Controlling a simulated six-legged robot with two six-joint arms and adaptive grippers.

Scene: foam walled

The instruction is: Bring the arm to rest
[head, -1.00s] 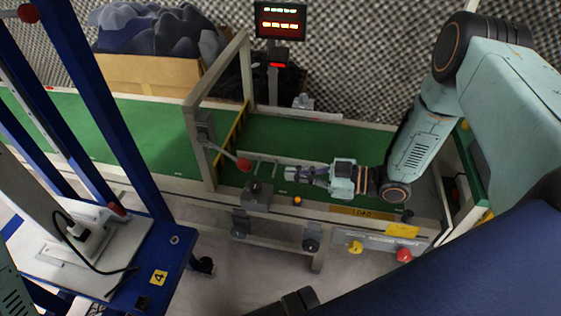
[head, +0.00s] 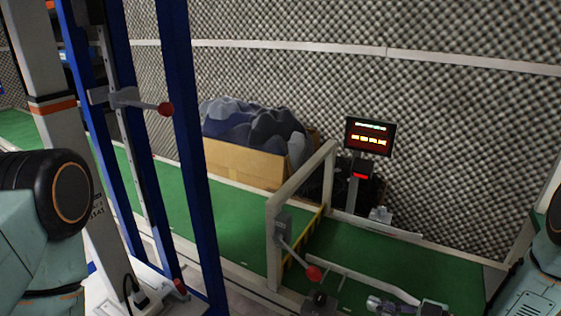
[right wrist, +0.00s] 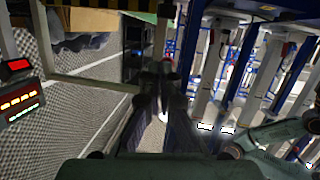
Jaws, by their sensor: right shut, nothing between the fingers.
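My right gripper (head: 378,304) shows at the bottom edge of the head view, over the near side of the green conveyor. It is shut and empty. In the right wrist view its dark fingers (right wrist: 165,75) come together at the middle, with nothing between them. Part of my right arm (head: 540,265) shows at the right edge of the head view. My left arm (head: 40,220) shows at the left edge, and its gripper is out of view.
A grey frame (head: 272,240) spans the green conveyor (head: 400,265). A red-knobbed lever (head: 314,273) is left of my right gripper. A lit display (head: 370,137) and a cardboard box (head: 240,163) stand behind. A blue upright rack (head: 190,150) stands left.

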